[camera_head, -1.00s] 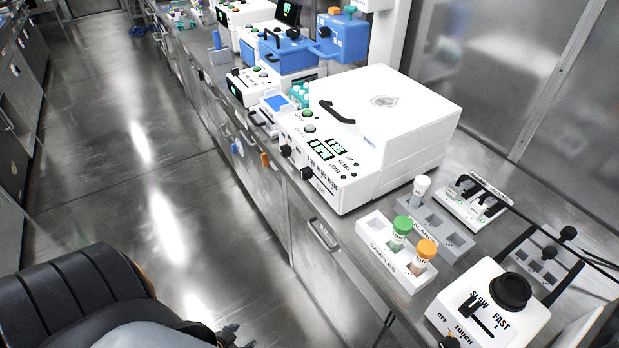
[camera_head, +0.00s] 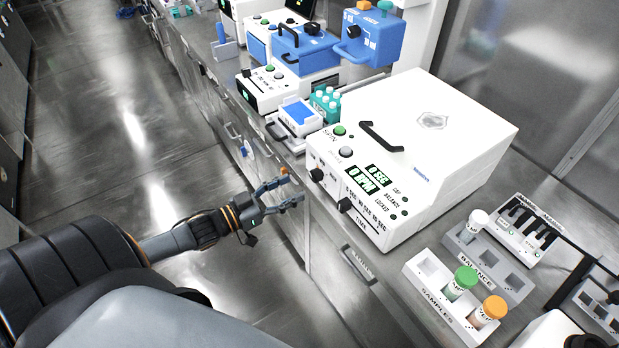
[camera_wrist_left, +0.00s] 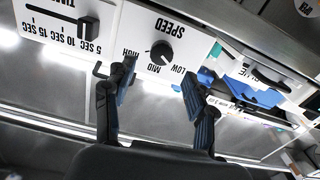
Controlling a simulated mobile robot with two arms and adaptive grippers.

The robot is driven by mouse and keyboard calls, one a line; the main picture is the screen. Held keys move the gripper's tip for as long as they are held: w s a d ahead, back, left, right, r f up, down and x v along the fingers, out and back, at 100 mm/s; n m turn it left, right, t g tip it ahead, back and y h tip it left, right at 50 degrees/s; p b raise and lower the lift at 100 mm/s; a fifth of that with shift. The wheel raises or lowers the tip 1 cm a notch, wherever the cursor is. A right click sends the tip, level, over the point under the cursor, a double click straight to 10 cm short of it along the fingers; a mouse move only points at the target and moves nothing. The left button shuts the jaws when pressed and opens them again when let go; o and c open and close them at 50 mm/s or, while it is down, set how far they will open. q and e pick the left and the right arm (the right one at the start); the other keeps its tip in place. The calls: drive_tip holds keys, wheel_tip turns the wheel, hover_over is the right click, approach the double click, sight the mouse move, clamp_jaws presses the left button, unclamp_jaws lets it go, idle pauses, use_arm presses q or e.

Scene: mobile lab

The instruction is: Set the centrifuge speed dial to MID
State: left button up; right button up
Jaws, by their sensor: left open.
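The white centrifuge (camera_head: 430,150) stands on the bench with its lid closed. Its black speed dial (camera_head: 317,174) is at the left end of the front panel. In the left wrist view the dial (camera_wrist_left: 162,53) appears upside down, with HIGH, MID and LOW printed around it; I cannot tell where its pointer is set. My left gripper (camera_head: 291,186) is open and empty, just in front of the dial and apart from it. In the left wrist view its fingers (camera_wrist_left: 158,72) frame the dial, one on each side. My right gripper is out of view.
A black time slider (camera_head: 345,205) lies right of the dial. The SAMPLES rack (camera_head: 425,270) with green- and orange-capped tubes and the BALANCE rack (camera_head: 512,278) stand at the right. Blue equipment (camera_head: 305,55) stands farther back. The aisle floor left of the bench is clear.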

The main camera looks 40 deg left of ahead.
sight(312, 178)
use_arm(q)
drive_tip(key=x, duration=0.6)
drive_tip(key=shift+w+f, duration=0.1)
drive_tip(key=shift+w, duration=0.25)
drive_tip(key=c, duration=1.1)
drive_tip(key=shift+c, duration=0.2)
drive_tip(key=shift+m, duration=0.3)
drive_tip(key=m+p, duration=0.1)
drive_tip(key=m, duration=1)
